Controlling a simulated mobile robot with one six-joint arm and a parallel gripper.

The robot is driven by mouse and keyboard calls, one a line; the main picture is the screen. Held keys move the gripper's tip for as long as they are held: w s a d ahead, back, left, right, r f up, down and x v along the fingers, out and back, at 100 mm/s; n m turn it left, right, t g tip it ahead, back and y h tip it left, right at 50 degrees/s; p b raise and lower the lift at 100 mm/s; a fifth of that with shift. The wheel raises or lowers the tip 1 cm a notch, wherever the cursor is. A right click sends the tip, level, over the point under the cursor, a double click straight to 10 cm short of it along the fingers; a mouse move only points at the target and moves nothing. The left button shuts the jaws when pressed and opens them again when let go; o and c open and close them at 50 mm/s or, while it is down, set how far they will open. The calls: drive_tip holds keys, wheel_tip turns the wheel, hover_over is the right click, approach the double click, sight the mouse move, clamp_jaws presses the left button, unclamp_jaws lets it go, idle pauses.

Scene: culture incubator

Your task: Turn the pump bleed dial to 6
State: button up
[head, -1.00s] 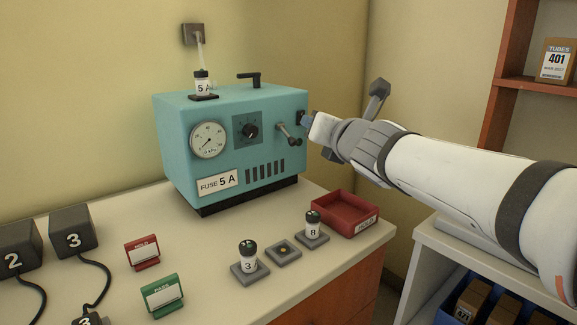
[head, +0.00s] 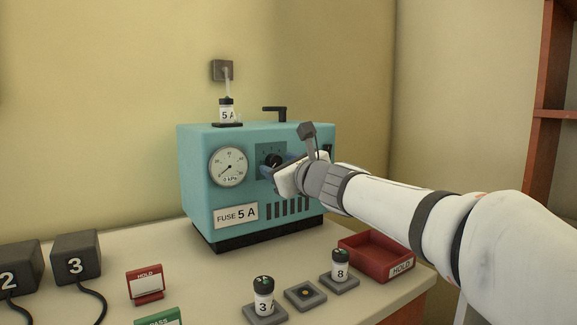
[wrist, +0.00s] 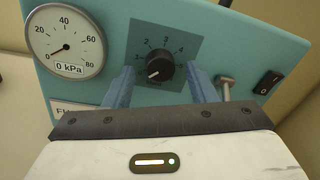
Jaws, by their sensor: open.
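The pump bleed dial (head: 272,160) is a black round knob on a dark grey plate on the front of the teal pump (head: 200,185). In the wrist view the dial (wrist: 158,67) has a white mark toward its lower left. Numerals from 1 to 4 can be read around its upper side; a 6 cannot be made out. My gripper (wrist: 161,73) is open, with one blue finger on each side of the dial. Whether the fingers touch it cannot be told. In the head view my gripper (head: 278,169) partly covers the dial plate.
The gauge (wrist: 64,42) left of the dial reads 0 kPa. A metal lever (wrist: 225,85) and a black switch (wrist: 267,82) are close on the right. A fuse-tagged vial (head: 227,113) stands on the pump. A red tray (head: 375,262) and labelled vials are on the bench.

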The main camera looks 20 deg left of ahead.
drive_tip(key=shift+w+a, duration=0.3)
drive_tip(key=shift+c, duration=0.2)
drive_tip(key=c, duration=0.9)
